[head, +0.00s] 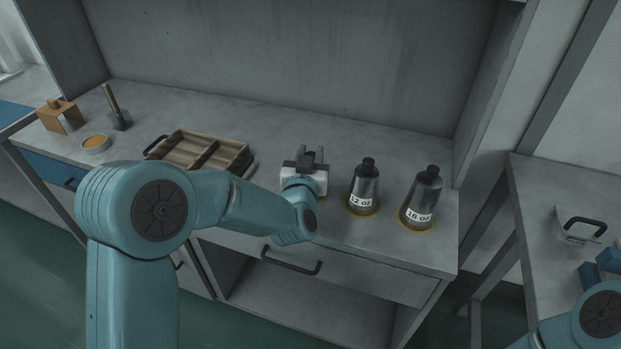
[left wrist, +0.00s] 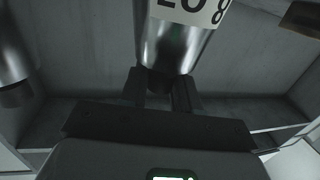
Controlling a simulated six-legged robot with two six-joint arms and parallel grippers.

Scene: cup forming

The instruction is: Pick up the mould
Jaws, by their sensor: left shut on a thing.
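A metal bottle-shaped mould with a white label (left wrist: 180,45) shows in the left wrist view. Its narrow dark neck lies between the fingers of my left gripper (left wrist: 160,88), which is shut on it. In the head view my left gripper (head: 311,158) is over the bench, left of the 12 oz mould (head: 364,188); the held mould is hidden behind the gripper and wrist. The 16 oz mould (head: 422,198) stands upright further right. My right gripper is not in view.
A wooden divided tray (head: 200,150) lies left of the gripper. Further left are a small round dish (head: 95,143), a scraper (head: 116,110) and an orange-brown stand (head: 60,115). A back wall closes the bench. A second table (head: 560,190) stands at right with a handled item (head: 580,230).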

